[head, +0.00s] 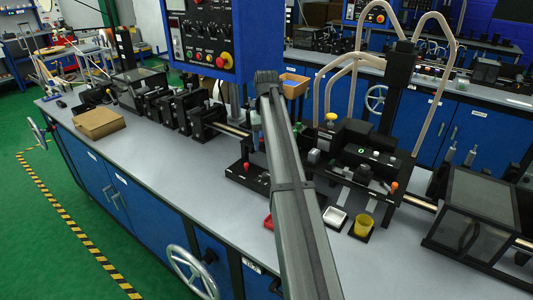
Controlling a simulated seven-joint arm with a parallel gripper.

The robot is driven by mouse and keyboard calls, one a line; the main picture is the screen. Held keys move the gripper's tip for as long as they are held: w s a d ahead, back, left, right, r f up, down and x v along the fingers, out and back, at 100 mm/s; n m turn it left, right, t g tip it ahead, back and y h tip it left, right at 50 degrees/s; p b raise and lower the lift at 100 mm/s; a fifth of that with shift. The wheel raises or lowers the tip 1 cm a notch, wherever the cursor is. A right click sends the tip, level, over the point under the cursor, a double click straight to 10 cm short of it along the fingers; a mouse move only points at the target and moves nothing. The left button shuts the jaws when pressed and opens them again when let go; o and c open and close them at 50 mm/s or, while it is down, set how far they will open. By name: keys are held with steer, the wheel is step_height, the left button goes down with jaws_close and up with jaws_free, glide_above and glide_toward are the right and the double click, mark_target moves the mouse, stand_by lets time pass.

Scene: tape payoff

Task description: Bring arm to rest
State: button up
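A long grey arm link of mine rises from the bottom middle of the head view to a dark joint in front of the blue control panel (208,40). My gripper cannot be made out; whatever lies past that joint is hidden or out of view. The link passes over the grey bench top (190,185) and covers part of the black machinery there. I cannot tell what the gripper holds, if anything.
The bench bears black machine units (190,110), a cardboard box (98,122), a yellow cup (363,225), a white dish (335,217) and a mesh-sided guard box (475,215). A handwheel (190,270) sticks out in front. Bare bench top lies left of the link.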

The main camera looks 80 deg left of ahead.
steer(key=shift+r, duration=0.7)
steer(key=shift+w+d, duration=0.1)
